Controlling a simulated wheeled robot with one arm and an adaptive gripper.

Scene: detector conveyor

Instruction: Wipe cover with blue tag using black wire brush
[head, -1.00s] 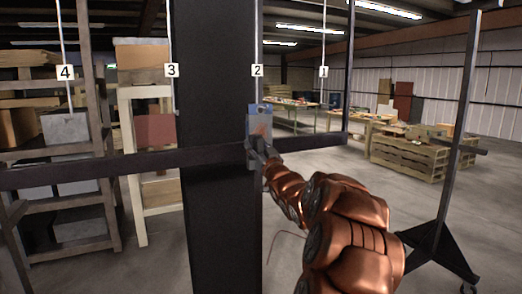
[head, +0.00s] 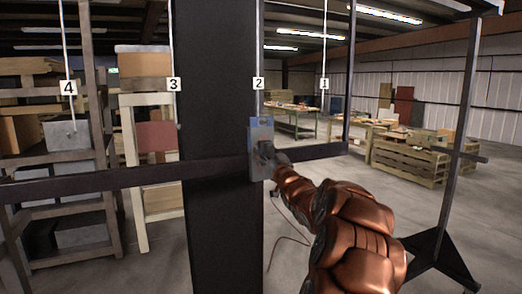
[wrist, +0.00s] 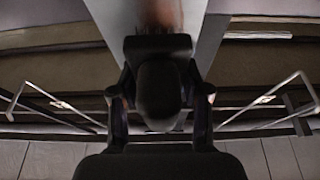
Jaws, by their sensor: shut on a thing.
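The grey cover (head: 262,130) hangs below the number 2 label, in front of the dark post. Its top looks bluish in the head view; I cannot make out a separate tag. My gripper (head: 268,156) is at the cover's face and hides part of it. In the wrist view my gripper (wrist: 160,100) is shut on the black brush (wrist: 158,48), whose dark head points at the cover. The cover (wrist: 210,40) shows there as a pale plate with a brown smear at the top.
A dark horizontal bar (head: 120,178) crosses at the cover's height, by the thick dark post (head: 218,235). Wooden shelves (head: 100,140) stand on the left. Pallets (head: 410,162) and a work table (head: 297,118) stand farther back.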

